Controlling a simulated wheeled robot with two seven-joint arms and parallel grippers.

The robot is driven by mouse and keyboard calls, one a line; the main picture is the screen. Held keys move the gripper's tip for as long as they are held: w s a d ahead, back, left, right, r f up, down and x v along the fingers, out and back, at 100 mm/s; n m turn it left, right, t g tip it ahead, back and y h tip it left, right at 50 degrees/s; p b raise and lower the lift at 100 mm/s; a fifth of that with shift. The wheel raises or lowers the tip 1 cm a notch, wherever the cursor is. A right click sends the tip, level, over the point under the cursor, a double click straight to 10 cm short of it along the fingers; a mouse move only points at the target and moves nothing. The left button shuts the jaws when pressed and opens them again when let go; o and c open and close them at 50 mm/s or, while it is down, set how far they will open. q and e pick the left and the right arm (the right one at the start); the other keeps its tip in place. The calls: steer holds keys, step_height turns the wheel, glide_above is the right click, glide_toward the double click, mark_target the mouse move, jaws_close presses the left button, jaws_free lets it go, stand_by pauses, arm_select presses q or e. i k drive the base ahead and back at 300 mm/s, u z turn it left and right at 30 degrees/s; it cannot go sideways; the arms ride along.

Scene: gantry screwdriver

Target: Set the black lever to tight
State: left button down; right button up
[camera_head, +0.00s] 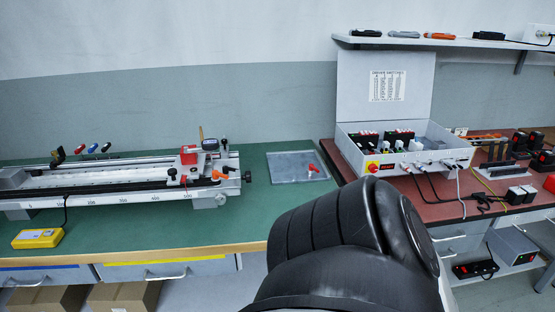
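A long grey gantry rail unit (110,182) with a printed scale lies on the green bench at the left. Behind it stand three small tilted handles; the rightmost looks black (106,147). Other black parts sit at the unit's right end: a knob (172,174), a round-topped part (223,144) and an end knob (247,176). I cannot tell which is the black lever, nor any tight marking. An orange lever (221,176) and a red block (189,155) are also at this end. Neither of my grippers is in view.
A grey plate (296,170) with a small red part lies right of the unit. A yellow box (37,238) sits at the bench's front left. An open white electrical box (350,150) and several dark tools are on the red bench. My black arm link covers the lower middle.

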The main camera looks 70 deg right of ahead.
mark_target(225, 169)
steer(key=k, duration=0.25)
steer(key=z, duration=2.15)
